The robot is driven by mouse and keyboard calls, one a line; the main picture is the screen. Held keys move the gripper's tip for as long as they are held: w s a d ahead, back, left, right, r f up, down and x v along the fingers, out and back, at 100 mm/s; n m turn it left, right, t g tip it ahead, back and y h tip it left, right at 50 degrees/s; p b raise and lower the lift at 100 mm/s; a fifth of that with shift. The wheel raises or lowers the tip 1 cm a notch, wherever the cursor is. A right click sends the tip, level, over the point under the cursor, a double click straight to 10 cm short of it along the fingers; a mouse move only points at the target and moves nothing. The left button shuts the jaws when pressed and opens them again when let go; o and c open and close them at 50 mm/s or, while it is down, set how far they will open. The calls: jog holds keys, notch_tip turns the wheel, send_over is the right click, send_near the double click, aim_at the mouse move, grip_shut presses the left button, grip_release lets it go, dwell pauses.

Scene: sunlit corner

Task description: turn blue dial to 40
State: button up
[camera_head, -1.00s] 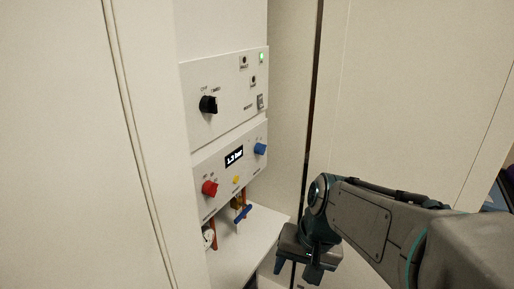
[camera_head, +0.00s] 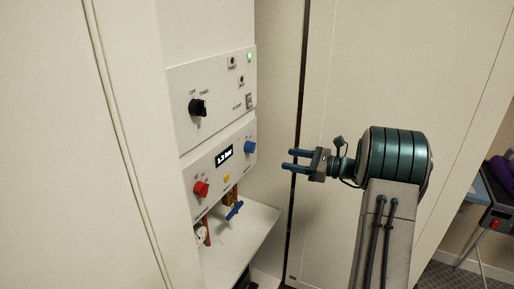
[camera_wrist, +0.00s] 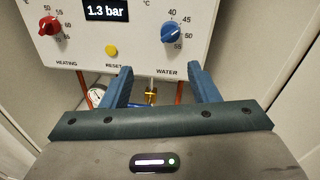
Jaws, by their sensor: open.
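The blue dial (camera_head: 249,147) sits at the right of the lower white panel in the head view. In the wrist view the blue dial (camera_wrist: 171,33) is above the label WATER, with 40, 45, 50 and 55 printed around its top and right side. I cannot tell for sure which number its pointer marks. My gripper (camera_head: 288,160) is open and empty, to the right of the panel and apart from it, its fingers pointing left towards it. In the wrist view my gripper's fingers (camera_wrist: 160,70) are spread below the dial, and nothing is between them.
A red HEATING dial (camera_head: 201,189), a display (camera_head: 224,155) reading 1.3 bar and a yellow button (camera_head: 227,177) share the panel. A black knob (camera_head: 198,107) is above. A blue valve handle (camera_head: 235,211) and a gauge (camera_head: 202,235) are below, over a white shelf (camera_head: 243,240).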

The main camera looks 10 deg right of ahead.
jog(key=d, duration=0.1)
jog(key=p, duration=0.3)
send_near(251, 147)
jog(key=x, duration=0.8)
jog(key=shift+w+f+m+t, duration=0.25)
jog(key=shift+f+m+t, duration=0.05)
jog(key=shift+m+t, duration=0.1)
jog(key=shift+d, duration=0.1)
jog(key=c, duration=1)
